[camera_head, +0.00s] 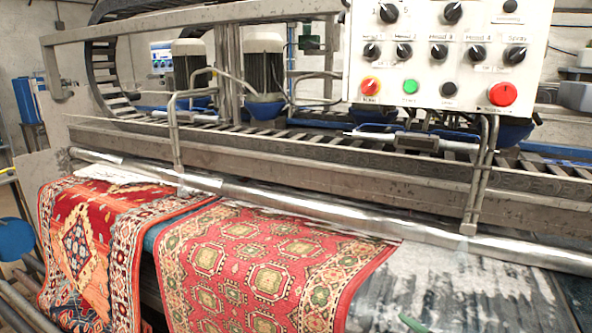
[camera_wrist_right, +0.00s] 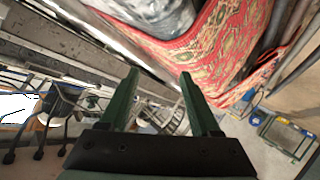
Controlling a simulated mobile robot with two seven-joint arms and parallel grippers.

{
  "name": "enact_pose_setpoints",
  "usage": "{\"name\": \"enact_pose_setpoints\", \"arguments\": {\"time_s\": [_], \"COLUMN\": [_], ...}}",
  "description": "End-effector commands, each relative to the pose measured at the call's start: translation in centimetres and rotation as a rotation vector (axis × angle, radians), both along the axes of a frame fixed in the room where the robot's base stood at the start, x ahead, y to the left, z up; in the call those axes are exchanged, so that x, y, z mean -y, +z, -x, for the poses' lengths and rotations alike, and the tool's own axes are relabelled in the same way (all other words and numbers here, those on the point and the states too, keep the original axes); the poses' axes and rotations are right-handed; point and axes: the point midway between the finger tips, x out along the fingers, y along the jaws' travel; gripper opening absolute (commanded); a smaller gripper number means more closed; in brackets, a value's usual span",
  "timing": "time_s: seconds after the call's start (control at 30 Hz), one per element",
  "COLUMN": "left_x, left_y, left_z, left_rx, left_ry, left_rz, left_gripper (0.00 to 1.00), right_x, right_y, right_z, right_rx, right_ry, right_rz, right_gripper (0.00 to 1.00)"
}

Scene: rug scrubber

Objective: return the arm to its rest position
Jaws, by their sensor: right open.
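My right gripper (camera_wrist_right: 159,75) shows in the right wrist view with its two green fingers spread apart and nothing between them. In the head view, a small green tip (camera_head: 413,323) at the bottom edge, in front of the machine's wet right-hand section, may be part of this gripper. My left gripper is in neither view. The control panel (camera_head: 425,70) has several black knobs, a red button, a green button and a larger red button. No gripper touches it in the head view.
The rug machine's long metal roller (camera_head: 300,205) crosses the head view. A red rug (camera_head: 265,270) and a darker red rug (camera_head: 95,245) hang over its front. In the right wrist view, a rug (camera_wrist_right: 215,50) lies beyond the fingers, and a green-framed cart (camera_wrist_right: 285,135) stands on open floor.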

Motion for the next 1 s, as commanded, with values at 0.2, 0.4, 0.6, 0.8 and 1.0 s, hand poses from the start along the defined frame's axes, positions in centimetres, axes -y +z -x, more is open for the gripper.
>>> {"name": "enact_pose_setpoints", "arguments": {"time_s": [0.2,0.4,0.6,0.8,1.0], "left_x": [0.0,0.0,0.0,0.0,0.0], "left_y": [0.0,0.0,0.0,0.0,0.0], "left_z": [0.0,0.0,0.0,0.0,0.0], "left_rx": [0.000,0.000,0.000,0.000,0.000], "left_ry": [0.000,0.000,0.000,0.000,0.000], "left_rz": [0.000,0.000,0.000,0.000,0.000], "left_gripper": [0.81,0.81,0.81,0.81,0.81], "right_x": [-1.6,-2.6,-3.0,-3.1,-3.1], "right_y": [-12.4,-19.9,-23.0,-23.5,-23.4], "right_z": [8.9,18.3,24.1,25.1,25.0], "right_rx": [-0.199,-0.348,-0.425,-0.437,-0.437], "right_ry": [-0.097,-0.209,-0.280,-0.293,-0.293], "right_rz": [-0.199,-0.338,-0.404,-0.415,-0.414], "right_gripper": [0.64,0.64,0.64,0.64,0.64]}}
